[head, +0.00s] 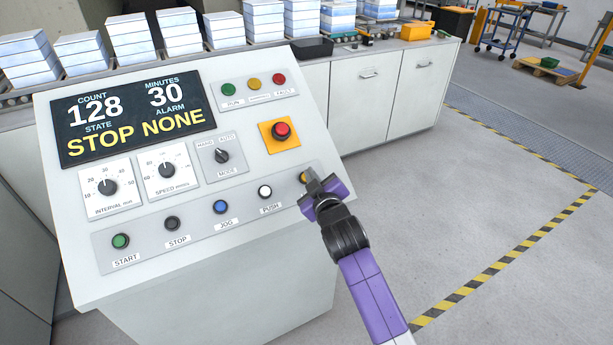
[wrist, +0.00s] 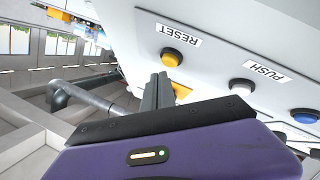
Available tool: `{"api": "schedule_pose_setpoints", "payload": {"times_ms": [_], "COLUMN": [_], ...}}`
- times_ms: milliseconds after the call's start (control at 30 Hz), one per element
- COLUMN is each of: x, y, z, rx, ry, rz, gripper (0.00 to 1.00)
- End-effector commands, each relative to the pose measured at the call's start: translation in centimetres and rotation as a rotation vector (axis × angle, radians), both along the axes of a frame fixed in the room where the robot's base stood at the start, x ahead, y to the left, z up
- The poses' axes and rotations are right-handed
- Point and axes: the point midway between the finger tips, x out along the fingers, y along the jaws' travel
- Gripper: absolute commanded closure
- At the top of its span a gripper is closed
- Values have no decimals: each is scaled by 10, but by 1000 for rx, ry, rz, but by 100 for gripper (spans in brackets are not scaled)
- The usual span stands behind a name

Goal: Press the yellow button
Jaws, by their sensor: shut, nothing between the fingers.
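The yellow button (wrist: 171,57), labelled RESET in the wrist view, is at the right end of the lower button row. In the head view the yellow button (head: 303,177) is partly hidden by my gripper. My gripper (head: 311,180) is shut and empty, with its fingertips close in front of the button. In the wrist view the fingertips of my gripper (wrist: 160,77) appear just below the button, with a small gap in the picture. I cannot tell how deep the gap is. The button's label is hidden in the head view.
Along the row are the white PUSH button (head: 265,191), blue JOG button (head: 220,206), dark STOP button (head: 172,223) and green START button (head: 121,241). A red emergency button (head: 282,131) sits above on an orange plate. A yellow lamp (head: 254,84) is higher. The display (head: 133,117) reads STOP, NONE.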

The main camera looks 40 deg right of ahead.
Motion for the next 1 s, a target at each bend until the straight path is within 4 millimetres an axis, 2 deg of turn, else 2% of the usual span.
{"api": "schedule_pose_setpoints", "payload": {"times_ms": [600, 1000], "x": [-26, -28], "y": [8, 8], "z": [41, 41], "rx": [0, 0], "ry": [0, 0], "rz": [0, 0], "gripper": [100, 100]}}
